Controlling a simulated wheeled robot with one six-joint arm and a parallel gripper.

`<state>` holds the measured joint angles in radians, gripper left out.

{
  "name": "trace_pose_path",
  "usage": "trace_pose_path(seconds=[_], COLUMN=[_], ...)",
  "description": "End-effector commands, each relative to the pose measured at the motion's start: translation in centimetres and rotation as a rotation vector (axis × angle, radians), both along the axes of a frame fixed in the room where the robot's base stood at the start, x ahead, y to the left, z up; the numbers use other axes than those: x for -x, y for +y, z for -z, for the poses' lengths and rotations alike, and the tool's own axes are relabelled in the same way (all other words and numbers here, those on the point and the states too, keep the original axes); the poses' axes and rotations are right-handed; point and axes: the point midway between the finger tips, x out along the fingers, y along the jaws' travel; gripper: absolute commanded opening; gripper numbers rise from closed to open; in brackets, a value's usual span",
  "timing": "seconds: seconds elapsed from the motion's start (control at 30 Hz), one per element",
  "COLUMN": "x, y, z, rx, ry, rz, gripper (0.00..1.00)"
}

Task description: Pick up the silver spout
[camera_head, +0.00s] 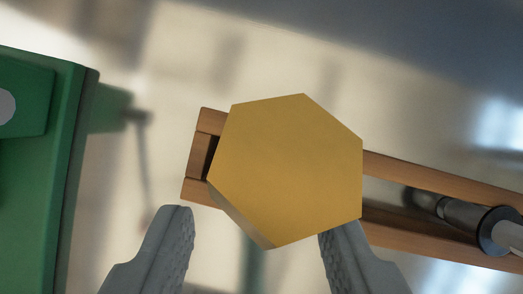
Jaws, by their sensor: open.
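A grey metallic cylindrical piece (463,213) with a dark collar lies between two wooden rails at the right edge. It looks like the silver spout, but it is partly cut off by the frame. My gripper (258,224) is open, with its two grey fingers at the bottom centre, well left of that piece. A large gold hexagonal block (288,170) fills the middle of the view, just beyond the fingers. I cannot tell whether the block touches that finger.
A green box-like body (62,190) with a light round part stands at the left. Pale, blurred floor shows between them and above the frame.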

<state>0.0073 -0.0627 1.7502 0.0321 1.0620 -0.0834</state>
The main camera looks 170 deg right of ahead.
Motion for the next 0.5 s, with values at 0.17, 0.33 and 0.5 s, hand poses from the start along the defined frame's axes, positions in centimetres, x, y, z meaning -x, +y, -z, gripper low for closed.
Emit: trace_pose_path(seconds=[0.17,0.33,0.5], x=[-0.8,-1.6,-1.7], y=[-0.1,0.0,0.0], z=[2.1,4.0,4.2], rx=[0.0,0.0,0.0], ry=[0.002,0.002,0.0], rz=[0.0,0.0,0.0], gripper=[0.44,0.44,0.44])
